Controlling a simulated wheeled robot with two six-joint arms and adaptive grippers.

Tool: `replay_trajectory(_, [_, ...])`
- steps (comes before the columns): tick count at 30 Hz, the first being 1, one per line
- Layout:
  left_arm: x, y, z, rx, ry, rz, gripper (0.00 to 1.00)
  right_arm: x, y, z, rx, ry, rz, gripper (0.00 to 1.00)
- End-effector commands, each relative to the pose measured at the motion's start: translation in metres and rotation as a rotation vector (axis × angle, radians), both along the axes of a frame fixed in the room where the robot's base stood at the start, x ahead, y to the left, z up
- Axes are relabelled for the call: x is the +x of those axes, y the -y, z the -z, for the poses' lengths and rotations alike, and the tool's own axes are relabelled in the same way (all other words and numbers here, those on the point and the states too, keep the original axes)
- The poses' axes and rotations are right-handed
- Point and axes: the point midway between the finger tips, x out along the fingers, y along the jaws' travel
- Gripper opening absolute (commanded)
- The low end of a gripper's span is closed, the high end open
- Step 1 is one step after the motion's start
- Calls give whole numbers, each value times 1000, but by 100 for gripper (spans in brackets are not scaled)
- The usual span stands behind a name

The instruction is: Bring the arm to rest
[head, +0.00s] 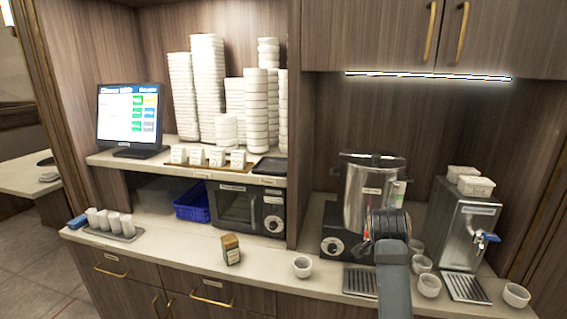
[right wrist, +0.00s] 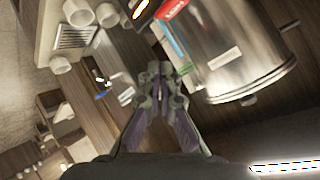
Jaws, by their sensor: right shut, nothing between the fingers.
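My right arm (head: 394,285) rises from the bottom edge in the head view, in front of the counter. Its gripper end (head: 386,222) overlaps the lower part of the steel pot (head: 366,190); the fingertips are hard to make out there. In the right wrist view the right gripper (right wrist: 161,72) has its fingers together, with nothing seen between them. The pot (right wrist: 232,58) shows at the upper right of that view, apart from the fingers. My left gripper is in neither view.
A steel dispenser (head: 466,232) stands at the right with white cups (head: 429,285) beside it. A lone cup (head: 302,266) and a small brown box (head: 231,249) stand near the counter's front edge. Upper cabinets (head: 400,30) hang above. The counter between box and cup is clear.

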Motion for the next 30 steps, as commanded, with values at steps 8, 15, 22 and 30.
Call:
replay_trajectory(8, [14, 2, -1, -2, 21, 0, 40, -139, -4, 188, -213, -463, -431, 0])
replay_trajectory(15, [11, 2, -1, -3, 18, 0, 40, -236, -20, 247, -300, -670, -739, 0])
replay_trajectory(22, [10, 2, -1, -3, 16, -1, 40, -309, -35, 271, -342, -791, -981, 0])
replay_trajectory(30, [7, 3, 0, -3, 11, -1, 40, -319, -35, 336, -335, -844, -1060, 0])
